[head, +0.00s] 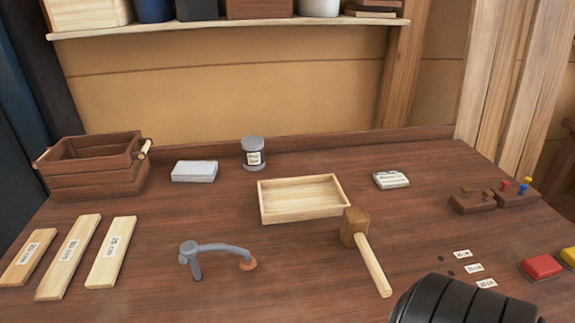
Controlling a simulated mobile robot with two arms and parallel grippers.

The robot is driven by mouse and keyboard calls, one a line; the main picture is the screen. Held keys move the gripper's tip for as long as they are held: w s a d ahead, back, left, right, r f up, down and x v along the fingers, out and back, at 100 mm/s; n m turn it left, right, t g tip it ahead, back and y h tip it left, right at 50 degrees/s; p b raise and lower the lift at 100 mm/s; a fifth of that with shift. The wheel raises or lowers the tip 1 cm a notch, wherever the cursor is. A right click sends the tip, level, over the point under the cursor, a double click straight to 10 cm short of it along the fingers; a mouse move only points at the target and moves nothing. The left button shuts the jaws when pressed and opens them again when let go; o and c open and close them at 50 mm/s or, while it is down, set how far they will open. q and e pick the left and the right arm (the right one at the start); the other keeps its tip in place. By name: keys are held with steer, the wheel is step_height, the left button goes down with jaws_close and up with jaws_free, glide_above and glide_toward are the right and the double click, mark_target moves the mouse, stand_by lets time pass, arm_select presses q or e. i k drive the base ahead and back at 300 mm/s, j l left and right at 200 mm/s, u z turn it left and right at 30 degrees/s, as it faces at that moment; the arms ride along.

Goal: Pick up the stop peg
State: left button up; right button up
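I cannot tell for sure which thing is the stop peg. A dark wooden block (472,203) at the right of the bench has small brown pegs (487,194) standing in it. Another dark block (517,197) just right of it holds small pins with red, blue and yellow heads. Small dark holes (452,273) are in the bench top beside paper length labels (474,268). Neither gripper's fingers show. A black ribbed part at the bottom right edge looks like my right arm, and it hides the bench there.
A mallet (355,228) lies right of centre by a shallow wooden tray (265,213). Labelled planks (65,258), a crate (95,180) and a jar (253,154) are on the bench. Red (542,267) and yellow pads sit far right.

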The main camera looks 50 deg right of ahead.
mark_target(465, 190)
steer(key=z, duration=2.7)
steer(key=l+u, duration=0.1)
steer(key=l, duration=0.55)
steer(key=i+l+u, duration=0.1)
steer(key=l+u, duration=0.2)
steer(key=l, duration=0.35)
steer(key=l+u, duration=0.25)
steer(key=l, duration=0.45)
steer(key=l+u, duration=0.3)
steer(key=l, duration=0.4)
steer(key=l+u, duration=0.25)
steer(key=l, duration=0.45)
steer(key=k+l+u, duration=0.3)
steer(key=l, duration=0.35)
steer(key=i+l, duration=0.05)
steer(key=i, duration=0.05)
